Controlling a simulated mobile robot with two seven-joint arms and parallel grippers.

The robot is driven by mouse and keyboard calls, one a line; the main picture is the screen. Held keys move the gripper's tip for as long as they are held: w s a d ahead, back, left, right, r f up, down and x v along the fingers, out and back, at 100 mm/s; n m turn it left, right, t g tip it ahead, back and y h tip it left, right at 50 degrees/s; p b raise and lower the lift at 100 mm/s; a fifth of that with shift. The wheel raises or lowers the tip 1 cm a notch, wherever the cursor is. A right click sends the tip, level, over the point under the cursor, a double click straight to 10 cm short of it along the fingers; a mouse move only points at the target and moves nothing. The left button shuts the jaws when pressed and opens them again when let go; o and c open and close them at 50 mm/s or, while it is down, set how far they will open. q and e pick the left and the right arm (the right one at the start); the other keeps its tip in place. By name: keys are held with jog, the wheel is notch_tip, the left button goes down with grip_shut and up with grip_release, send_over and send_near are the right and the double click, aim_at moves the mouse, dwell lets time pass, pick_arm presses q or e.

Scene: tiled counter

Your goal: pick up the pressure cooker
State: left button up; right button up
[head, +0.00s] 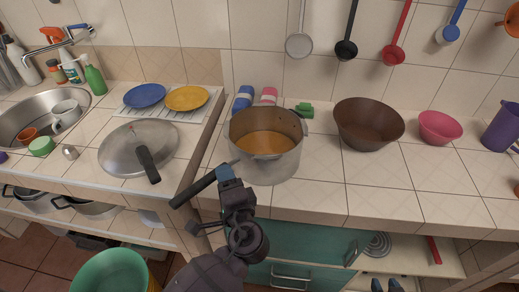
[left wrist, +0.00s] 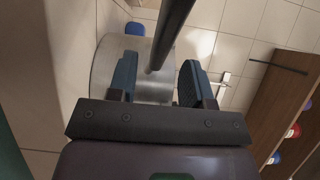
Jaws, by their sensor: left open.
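The pressure cooker (head: 279,169) is a silver metal pot with orange-brown contents, standing without a lid near the counter's front edge. Its long black handle (head: 192,187) points to the front left. My left gripper (head: 226,173) is at this handle, in front and to the left of the pot. In the left wrist view its open fingers (left wrist: 158,82) are on either side of the black handle (left wrist: 174,30), with the metal pot (left wrist: 103,70) beyond. Contact cannot be told.
A metal lid (head: 118,151) with a black handle lies left of the pot. A brown bowl (head: 369,143) and pink bowl (head: 440,128) stand to the right. Blue and pink items (head: 243,98) and a green sponge (head: 304,110) sit behind. The front right counter is clear.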

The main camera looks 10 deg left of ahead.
pick_arm(q)
jog(key=shift+x, duration=1.85)
jog(key=shift+f, duration=0.15)
jog(key=shift+c, duration=0.4)
grip_shut()
jog(key=shift+r, duration=0.2)
